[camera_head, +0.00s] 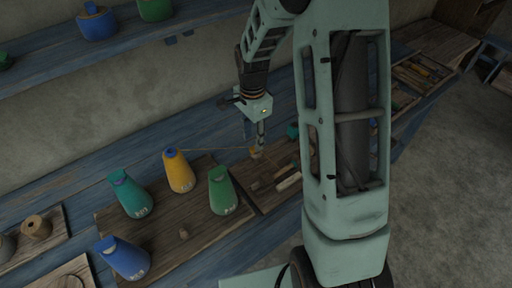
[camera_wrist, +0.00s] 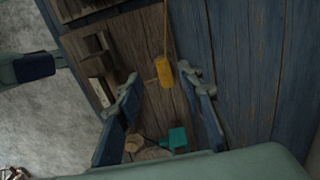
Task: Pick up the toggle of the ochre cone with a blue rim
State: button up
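The ochre cone with a blue rim (camera_head: 179,172) stands upright on a dark wooden board. A thin ochre cord runs from its top rightward toward my gripper (camera_head: 258,143). In the wrist view the cord comes down from the top edge to the ochre toggle (camera_wrist: 164,73), a small cylinder. My gripper (camera_wrist: 161,80) is open, with one finger on each side of the toggle in the picture. No contact shows, and I cannot tell how far below the fingertips the toggle is. In the head view the toggle is small and partly hidden at the fingertips.
A green cone (camera_head: 222,190), a teal cone (camera_head: 129,194) and a blue cone (camera_head: 123,258) stand near the ochre one. A teal block (camera_wrist: 175,138) and wooden pieces lie near the fingers. A blue shelf (camera_head: 130,45) runs above the bench.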

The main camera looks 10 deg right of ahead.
aim_at(253, 148)
jog(key=shift+w+f+p, duration=0.15)
jog(key=shift+f, duration=0.95)
jog(key=shift+w+f+p, duration=0.1)
jog(key=shift+f+p, duration=0.05)
jog(key=shift+f, duration=0.95)
jog(key=c, duration=0.8)
